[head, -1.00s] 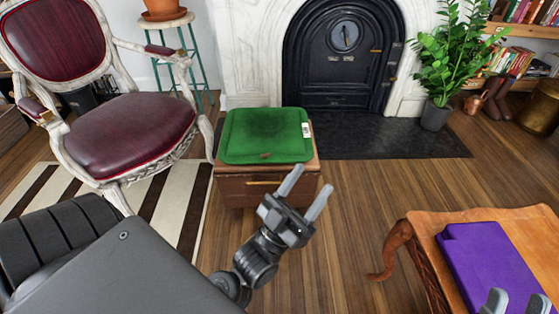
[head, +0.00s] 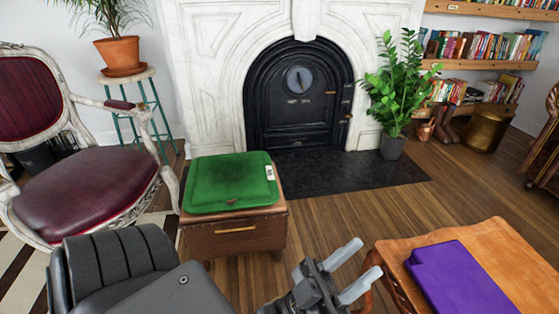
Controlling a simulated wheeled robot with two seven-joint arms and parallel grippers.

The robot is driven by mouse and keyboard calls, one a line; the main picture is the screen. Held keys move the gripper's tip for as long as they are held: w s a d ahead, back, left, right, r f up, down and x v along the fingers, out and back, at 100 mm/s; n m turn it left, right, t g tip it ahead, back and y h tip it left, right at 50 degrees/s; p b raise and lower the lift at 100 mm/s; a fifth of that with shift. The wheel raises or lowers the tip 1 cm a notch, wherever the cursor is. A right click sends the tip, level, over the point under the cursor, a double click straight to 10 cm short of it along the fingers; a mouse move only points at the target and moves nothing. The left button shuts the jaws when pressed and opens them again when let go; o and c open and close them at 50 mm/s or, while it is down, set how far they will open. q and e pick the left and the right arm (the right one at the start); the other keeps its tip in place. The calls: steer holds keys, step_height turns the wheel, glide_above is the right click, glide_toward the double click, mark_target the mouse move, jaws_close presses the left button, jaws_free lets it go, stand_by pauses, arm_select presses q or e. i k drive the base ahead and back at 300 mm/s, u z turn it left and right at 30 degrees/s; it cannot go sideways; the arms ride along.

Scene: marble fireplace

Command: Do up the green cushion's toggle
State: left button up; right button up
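The green cushion (head: 231,180) lies on top of a small wooden drawer stool (head: 236,231) in front of the fireplace. A small brown toggle (head: 232,202) shows at its front edge, too small to tell whether it is fastened. A white tag (head: 269,172) sits on its right side. My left gripper (head: 350,269) is open and empty, with its two fingers apart. It is in front of the stool and to its right, well apart from the cushion. My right gripper is not in view.
A purple folded item (head: 458,280) lies on a carved wooden table (head: 486,242) at the lower right. A red armchair (head: 80,190) stands left of the stool. A potted plant (head: 396,90) stands beside the fireplace (head: 299,90).

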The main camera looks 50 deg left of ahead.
mark_target(247, 177)
steer(key=z, duration=1.4)
steer(key=k, duration=0.8)
steer(key=u, duration=1.5)
